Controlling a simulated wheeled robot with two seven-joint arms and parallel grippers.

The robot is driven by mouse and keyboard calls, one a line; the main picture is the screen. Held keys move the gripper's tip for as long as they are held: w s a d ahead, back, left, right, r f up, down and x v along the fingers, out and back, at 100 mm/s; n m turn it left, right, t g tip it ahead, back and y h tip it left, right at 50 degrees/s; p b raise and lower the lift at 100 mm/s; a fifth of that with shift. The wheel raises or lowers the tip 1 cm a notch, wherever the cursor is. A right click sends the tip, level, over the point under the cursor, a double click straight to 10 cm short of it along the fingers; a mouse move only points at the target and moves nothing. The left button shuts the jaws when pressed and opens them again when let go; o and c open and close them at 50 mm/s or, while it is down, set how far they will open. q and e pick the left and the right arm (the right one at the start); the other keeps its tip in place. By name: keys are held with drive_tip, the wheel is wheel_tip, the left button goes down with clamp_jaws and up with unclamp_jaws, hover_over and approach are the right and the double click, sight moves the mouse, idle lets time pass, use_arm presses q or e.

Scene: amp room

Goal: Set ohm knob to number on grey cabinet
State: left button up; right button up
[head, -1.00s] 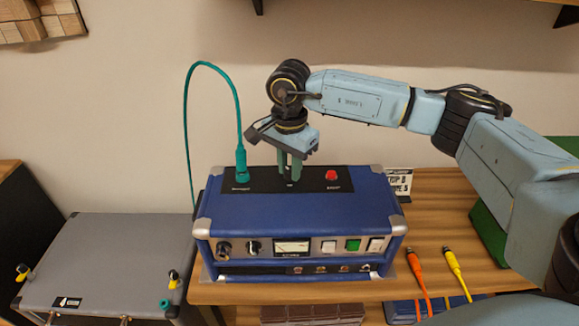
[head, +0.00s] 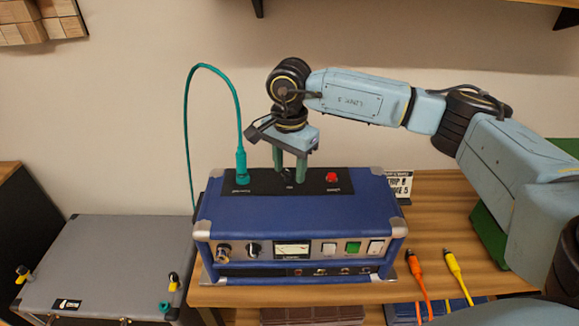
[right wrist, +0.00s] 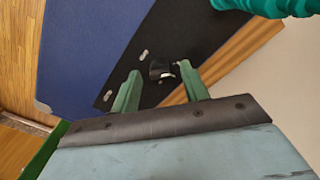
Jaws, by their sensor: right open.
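The blue amp (head: 300,215) stands on the wooden table. A small black knob (right wrist: 161,70) sits on the black panel on its top; in the head view my fingers largely hide it. My right gripper (head: 290,173) points down at this panel. It is open, with its green fingers apart on either side of the knob, and it also shows in the right wrist view (right wrist: 160,72). The grey cabinet (head: 110,250) stands at the left, with a small black-and-white label (head: 66,304) too small to read. My left gripper is out of view.
A teal cable (head: 241,165) plugs into the panel's left; a red button (head: 332,177) is at its right. A partly hidden card (head: 401,186) stands behind the amp. Orange (head: 417,275) and yellow (head: 454,268) plugs lie at the right.

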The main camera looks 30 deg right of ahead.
sight(290, 171)
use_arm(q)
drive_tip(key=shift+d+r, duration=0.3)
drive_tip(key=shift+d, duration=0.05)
use_arm(e)
wheel_tip(290, 171, up, 13)
drive_tip(key=shift+f, duration=0.15)
